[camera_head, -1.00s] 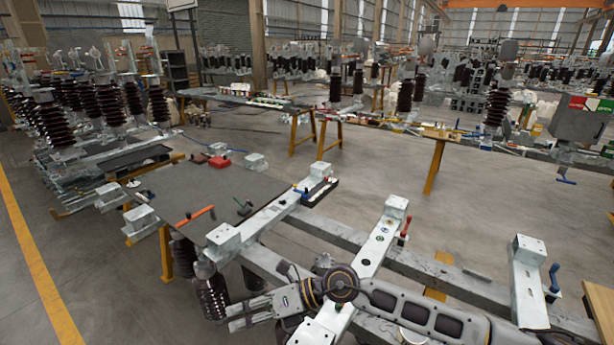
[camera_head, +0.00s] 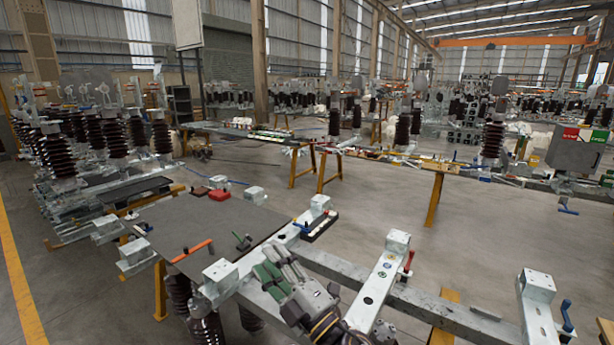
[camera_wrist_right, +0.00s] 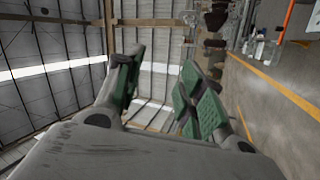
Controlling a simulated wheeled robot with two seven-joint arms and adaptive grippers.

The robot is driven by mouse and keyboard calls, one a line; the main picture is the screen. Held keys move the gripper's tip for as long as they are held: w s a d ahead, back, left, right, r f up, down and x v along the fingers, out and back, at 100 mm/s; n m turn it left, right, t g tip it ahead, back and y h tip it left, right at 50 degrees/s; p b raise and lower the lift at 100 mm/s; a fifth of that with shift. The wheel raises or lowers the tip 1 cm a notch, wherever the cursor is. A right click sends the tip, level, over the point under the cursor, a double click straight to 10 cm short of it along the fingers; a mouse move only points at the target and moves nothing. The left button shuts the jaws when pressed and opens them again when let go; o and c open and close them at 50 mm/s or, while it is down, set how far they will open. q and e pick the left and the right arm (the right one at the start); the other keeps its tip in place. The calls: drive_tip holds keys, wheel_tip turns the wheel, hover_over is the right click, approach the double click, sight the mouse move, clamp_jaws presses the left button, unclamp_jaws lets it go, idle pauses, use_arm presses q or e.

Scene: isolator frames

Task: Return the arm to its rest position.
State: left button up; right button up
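My right gripper (camera_head: 272,272) shows at the bottom middle of the head view, beside the pale metal beam at the near edge of the dark tabletop. Its fingers, with green pads, point up and to the left. In the right wrist view the two fingers (camera_wrist_right: 162,88) stand apart with nothing between them, so it is open and empty. Behind them are the hall wall and roof. Most of my right arm is cut off by the bottom edge of the head view. My left gripper is not in view.
The dark tabletop (camera_head: 190,232) carries an orange-handled tool (camera_head: 193,251) and a red box (camera_head: 220,194). Metal beams with upright blocks (camera_head: 398,241) and a red handle (camera_head: 408,263) lie to the right of my gripper. Open floor (camera_head: 370,205) lies beyond.

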drive_tip(key=w+d+f+m+g+h, duration=0.1)
drive_tip(key=d+f+m+g+h, duration=0.1)
drive_tip(key=d+f+m+h, duration=1.45)
drive_tip(key=s+d+f+m+g+y, duration=0.1)
drive_tip(key=s+d+f+m+g, duration=0.1)
drive_tip(key=s+d+f+g, duration=0.55)
drive_tip(key=s+d+f+m+g, duration=0.3)
drive_tip(key=s+d+f, duration=0.2)
drive_tip(key=s+f, duration=0.6)
drive_tip(key=s+f+g, duration=0.1)
drive_tip(key=s+f, duration=0.1)
drive_tip(key=f, duration=1.3)
drive_tip(key=s+f, duration=0.2)
drive_tip(key=f, duration=1.3)
drive_tip(key=s+d+f, duration=0.2)
drive_tip(key=s+f, duration=0.8)
drive_tip(key=s, duration=0.1)
drive_tip(key=s+d+f+g, duration=0.1)
drive_tip(key=s+d+f, duration=0.1)
drive_tip(key=s+f, duration=0.8)
drive_tip(key=shift+s+d+f, duration=0.2)
drive_tip(key=shift+s+d, duration=0.05)
drive_tip(key=shift+s, duration=0.6)
